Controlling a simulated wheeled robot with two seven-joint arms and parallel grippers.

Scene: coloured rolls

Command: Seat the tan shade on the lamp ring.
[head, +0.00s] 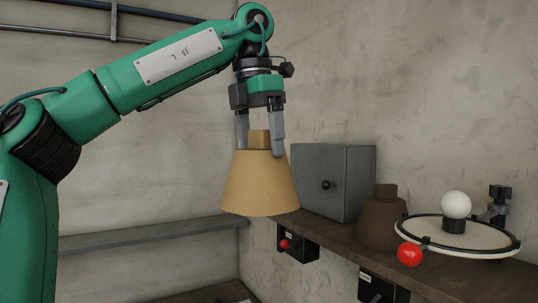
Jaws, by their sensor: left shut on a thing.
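The tan shade (259,185) is a cone with a small block-shaped top. It hangs upright in the air in the middle of the head view. My left gripper (262,148) is shut on the block at its top, with one finger on each side. The lamp ring (460,250) is a pale disc with a dark rim at the right, around a white bulb (456,205) on a dark socket. The shade is well to the left of the ring and apart from it. My right gripper is not in view.
A brown shade-like object (382,222) and a grey box (335,181) with a black knob stand on the wooden shelf (340,232) between the shade and the ring. A red ball (409,254) is at the ring's front left edge. Dark switch boxes (298,243) hang under the shelf.

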